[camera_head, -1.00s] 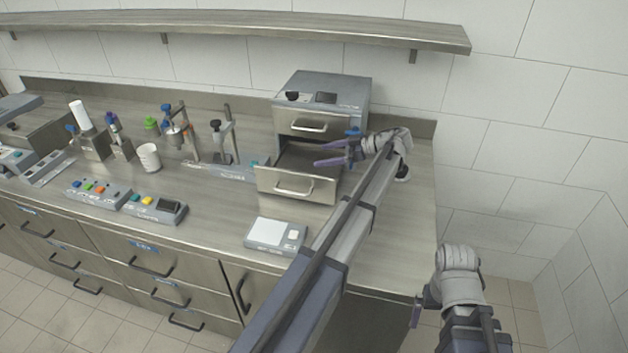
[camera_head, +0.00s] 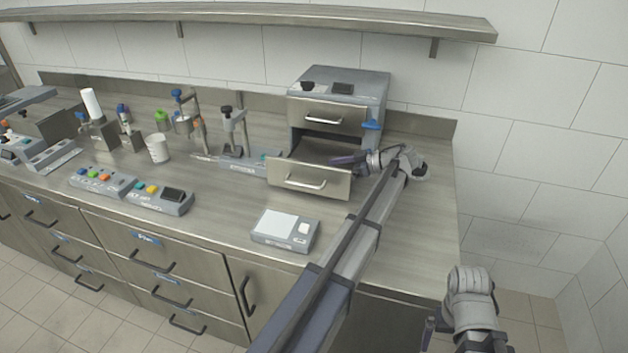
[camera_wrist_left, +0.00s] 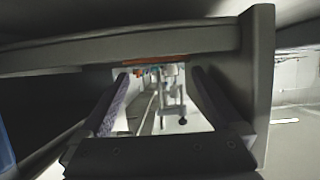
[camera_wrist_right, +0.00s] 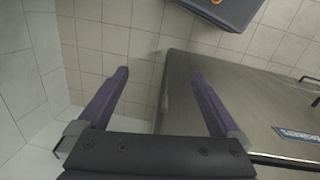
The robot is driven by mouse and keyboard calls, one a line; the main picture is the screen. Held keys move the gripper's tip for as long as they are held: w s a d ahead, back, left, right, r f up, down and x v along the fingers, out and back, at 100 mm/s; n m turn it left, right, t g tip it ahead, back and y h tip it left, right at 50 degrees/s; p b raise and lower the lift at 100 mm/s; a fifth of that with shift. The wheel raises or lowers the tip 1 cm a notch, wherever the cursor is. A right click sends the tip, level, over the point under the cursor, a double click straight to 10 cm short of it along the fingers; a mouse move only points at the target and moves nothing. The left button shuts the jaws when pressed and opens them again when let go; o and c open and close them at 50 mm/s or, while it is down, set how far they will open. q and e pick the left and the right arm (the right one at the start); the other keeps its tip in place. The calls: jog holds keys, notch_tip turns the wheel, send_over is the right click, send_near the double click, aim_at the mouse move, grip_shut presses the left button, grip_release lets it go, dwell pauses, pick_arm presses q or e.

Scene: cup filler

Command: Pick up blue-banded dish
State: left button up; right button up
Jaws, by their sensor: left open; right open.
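I cannot make out a blue-banded dish in any view. An open drawer (camera_head: 310,181) juts from the grey two-drawer cabinet (camera_head: 340,84); its inside is dark and partly hidden. My left gripper (camera_head: 345,160) is open at the right side of that drawer, low against it. In the left wrist view its fingers (camera_wrist_left: 163,95) stand apart with nothing seen between them, and grey walls close around them. My right gripper (camera_head: 430,332) hangs off the counter's right front; in its wrist view it is open (camera_wrist_right: 160,92) and empty.
A blue knob-like piece (camera_head: 371,124) is at the cabinet's right side. A scale (camera_head: 285,229) stands in front of the drawer. A white cup (camera_head: 158,148), stands and button panels (camera_head: 160,197) are to the left. The counter's right end (camera_head: 425,220) is clear.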

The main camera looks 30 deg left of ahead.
pick_arm(q)
jog(key=shift+b+x, duration=0.95)
jog(key=shift+x, duration=1.55)
jog(key=c, duration=1.2)
jog(key=shift+r, duration=0.2)
jog(key=shift+c, duration=0.2)
notch_tip(320, 180, up, 18)
jog(key=p, duration=1.8)
